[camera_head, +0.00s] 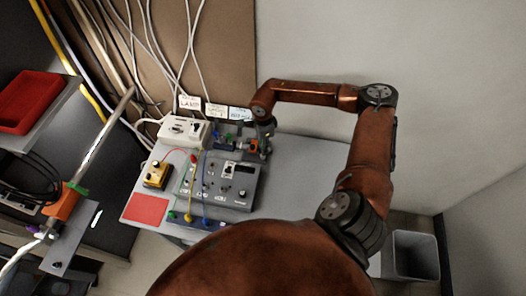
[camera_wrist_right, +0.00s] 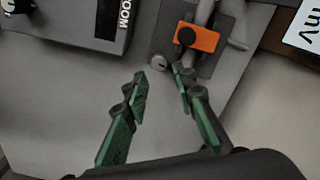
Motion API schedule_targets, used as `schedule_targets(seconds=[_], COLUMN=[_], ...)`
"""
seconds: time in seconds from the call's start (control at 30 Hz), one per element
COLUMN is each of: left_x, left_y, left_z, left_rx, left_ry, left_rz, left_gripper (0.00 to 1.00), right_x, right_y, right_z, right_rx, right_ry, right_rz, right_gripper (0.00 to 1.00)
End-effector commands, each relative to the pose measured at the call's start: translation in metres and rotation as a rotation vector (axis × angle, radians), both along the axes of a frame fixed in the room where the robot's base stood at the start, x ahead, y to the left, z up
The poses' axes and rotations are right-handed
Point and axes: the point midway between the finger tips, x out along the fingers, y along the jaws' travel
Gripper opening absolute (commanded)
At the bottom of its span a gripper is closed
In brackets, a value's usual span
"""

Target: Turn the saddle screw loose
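I cannot tell which of these two is the saddle screw. My right gripper (camera_wrist_right: 159,75) has its two green fingers apart, with nothing between the tips. The tips appear just below the screw head and the orange block. My left gripper is not in view.
A grey control box (camera_head: 225,184) with knobs and cables is left of my right gripper. A white lamp box (camera_head: 184,130), a yellow box (camera_head: 157,174) and a red mat (camera_head: 146,208) share the bench. Small labels (camera_head: 215,110) stand behind. Bare bench (camera_head: 308,165) lies to the right.

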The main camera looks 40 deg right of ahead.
Motion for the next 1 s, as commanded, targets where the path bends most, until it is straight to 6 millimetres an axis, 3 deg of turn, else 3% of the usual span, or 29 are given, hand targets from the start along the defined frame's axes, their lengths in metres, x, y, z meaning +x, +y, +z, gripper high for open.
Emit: schedule_targets(seconds=[0.2, 0.4, 1.0], left_x=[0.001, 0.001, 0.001], left_y=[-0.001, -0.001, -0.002], left_z=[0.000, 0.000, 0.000], left_rx=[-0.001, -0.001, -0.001], left_ry=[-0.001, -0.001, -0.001], left_rz=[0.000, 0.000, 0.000], left_gripper=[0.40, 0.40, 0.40], right_x=[0.000, 0.000, 0.000], right_y=[-0.001, -0.001, -0.001], right_z=[0.043, 0.062, 0.065], right_rx=[0.000, 0.000, 0.000], right_ry=[-0.001, 0.000, 0.001], right_rz=[0.000, -0.001, -0.001], right_gripper=[0.25, 0.25, 0.25])
